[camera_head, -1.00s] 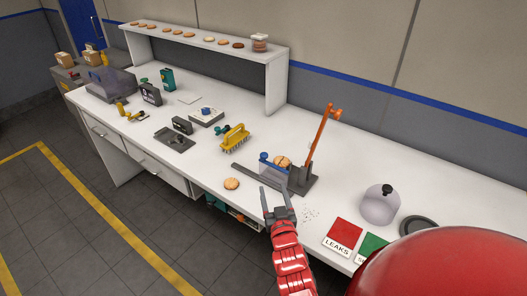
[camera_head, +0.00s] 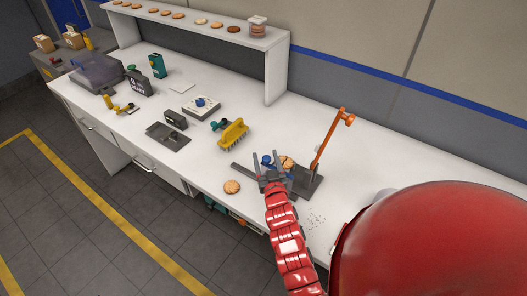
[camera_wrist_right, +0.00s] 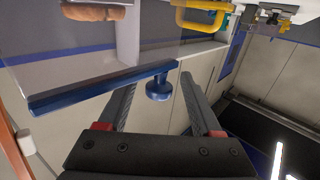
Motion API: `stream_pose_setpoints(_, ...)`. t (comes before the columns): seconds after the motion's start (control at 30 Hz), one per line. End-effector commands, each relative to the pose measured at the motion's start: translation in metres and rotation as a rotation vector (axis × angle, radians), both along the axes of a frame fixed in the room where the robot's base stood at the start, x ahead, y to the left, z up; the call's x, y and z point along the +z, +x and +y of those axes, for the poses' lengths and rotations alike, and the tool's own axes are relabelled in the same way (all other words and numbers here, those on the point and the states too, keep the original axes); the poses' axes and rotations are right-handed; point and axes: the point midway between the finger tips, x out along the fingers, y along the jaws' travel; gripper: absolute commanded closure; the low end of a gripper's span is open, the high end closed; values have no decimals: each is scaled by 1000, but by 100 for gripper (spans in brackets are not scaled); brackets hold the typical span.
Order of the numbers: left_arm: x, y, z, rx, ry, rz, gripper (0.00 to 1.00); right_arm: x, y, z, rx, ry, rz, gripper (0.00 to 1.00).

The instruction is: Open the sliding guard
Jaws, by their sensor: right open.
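The sliding guard is a clear panel with a blue edge bar (camera_wrist_right: 100,90) and a round blue knob (camera_wrist_right: 158,90) in the right wrist view. In the head view the knob (camera_head: 266,159) shows small beside the orange-levered device, and the panel is mostly hidden by my gripper. My right gripper (camera_head: 271,162) is open, its fingers on either side of the knob, with gaps showing in the right wrist view (camera_wrist_right: 157,97). A biscuit (camera_head: 287,162) sits behind the panel and also shows through it in the right wrist view (camera_wrist_right: 92,12). My left gripper is not in view.
The orange lever (camera_head: 326,144) stands raised on a dark base (camera_head: 309,183) just right of my gripper. A loose biscuit (camera_head: 232,187) lies left of my arm. The table's right part is hidden.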

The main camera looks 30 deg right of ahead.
Motion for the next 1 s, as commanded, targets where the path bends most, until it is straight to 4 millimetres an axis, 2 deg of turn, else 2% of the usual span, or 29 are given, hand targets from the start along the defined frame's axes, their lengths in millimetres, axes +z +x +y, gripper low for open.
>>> stream_pose_setpoints(0.2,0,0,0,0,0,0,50,-1,0,0,0,0,1,36)
stream_pose_setpoints(0.57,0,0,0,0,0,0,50,-1,0,0,0,0,1,100)
stream_pose_setpoints(1.0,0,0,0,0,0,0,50,-1,0,0,0,0,1,100)
